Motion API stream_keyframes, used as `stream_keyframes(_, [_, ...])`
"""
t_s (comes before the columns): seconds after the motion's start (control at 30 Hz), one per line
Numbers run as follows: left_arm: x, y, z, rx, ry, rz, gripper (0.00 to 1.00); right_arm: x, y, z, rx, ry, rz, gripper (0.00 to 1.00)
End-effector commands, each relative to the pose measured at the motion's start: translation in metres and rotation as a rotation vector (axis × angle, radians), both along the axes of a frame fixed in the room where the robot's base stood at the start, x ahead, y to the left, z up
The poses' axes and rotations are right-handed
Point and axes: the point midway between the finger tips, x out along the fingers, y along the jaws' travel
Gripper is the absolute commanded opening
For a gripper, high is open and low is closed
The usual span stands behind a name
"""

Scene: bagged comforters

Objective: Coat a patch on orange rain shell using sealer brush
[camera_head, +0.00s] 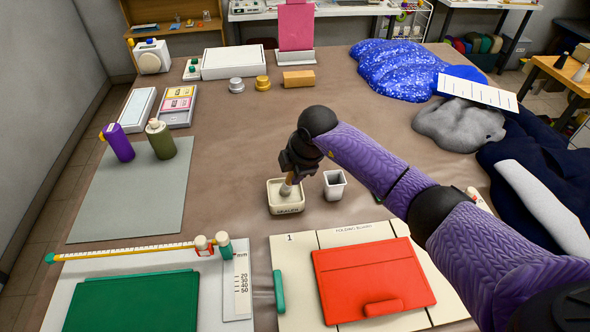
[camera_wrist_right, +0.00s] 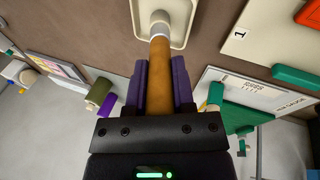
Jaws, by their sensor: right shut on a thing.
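My right gripper (camera_head: 291,172) is shut on the sealer brush, whose brown handle (camera_wrist_right: 160,70) runs between the purple fingers in the right wrist view. The brush's pale tip (camera_head: 286,190) points down into the cream sealer tray (camera_head: 285,209); whether it touches the bottom I cannot tell. A folded orange piece, likely the rain shell (camera_head: 365,277), lies flat on the folding board (camera_head: 290,248) at the front. My left gripper is not in view.
A small grey-white cup (camera_head: 334,185) stands just right of the tray. Dark garments fill the right side.

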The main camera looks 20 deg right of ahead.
Motion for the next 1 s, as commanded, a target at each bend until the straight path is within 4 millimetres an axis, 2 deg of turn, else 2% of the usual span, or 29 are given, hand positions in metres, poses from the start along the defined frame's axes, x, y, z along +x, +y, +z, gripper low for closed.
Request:
stream_keyframes(0.07, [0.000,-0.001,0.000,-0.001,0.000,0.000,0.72,-0.001,0.000,-0.001,-0.001,0.004,0.000,0.00])
stream_keyframes(0.17, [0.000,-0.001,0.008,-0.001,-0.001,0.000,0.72,-0.001,0.000,0.007,-0.001,0.004,0.000,0.00])
stream_keyframes(0.7, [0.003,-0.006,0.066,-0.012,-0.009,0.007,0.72,0.000,0.000,0.070,0.000,0.001,0.000,0.00])
stream_keyframes(1.0, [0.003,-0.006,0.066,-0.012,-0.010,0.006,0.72,0.000,0.000,0.069,0.000,0.002,0.000,0.00])
